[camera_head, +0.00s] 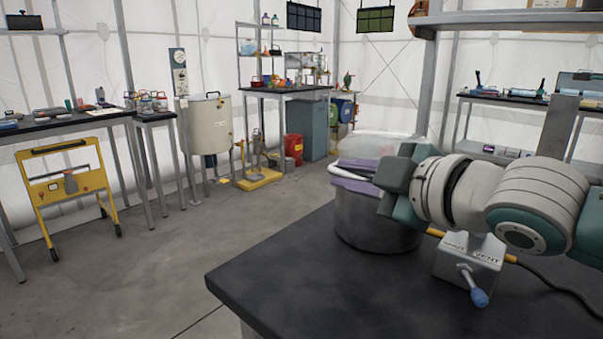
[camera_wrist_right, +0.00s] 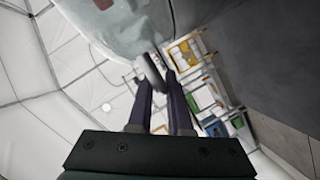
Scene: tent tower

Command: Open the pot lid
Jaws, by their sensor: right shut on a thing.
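A grey metal pot (camera_head: 375,222) stands on the dark table at the right. A pale, see-through lid (camera_head: 383,147) shows above the pot's rim, raised and tilted up behind my gripper; how it meets the far rim is hidden. The lid also fills the top of the right wrist view (camera_wrist_right: 115,28). My right gripper (camera_head: 352,174) reaches in from the right over the pot. Its purple fingers are shut on a light grey bar, the lid handle (camera_wrist_right: 153,72), at the lid's edge. My wrist hides part of the pot's right side. My left gripper is not in view.
A small box with a blue-tipped lever (camera_head: 465,262), marked VENT, stands right of the pot, with a cable. The dark table (camera_head: 290,270) is clear left of the pot. A shelf (camera_head: 500,20) hangs over the right. Benches and a yellow cart (camera_head: 65,187) are far off.

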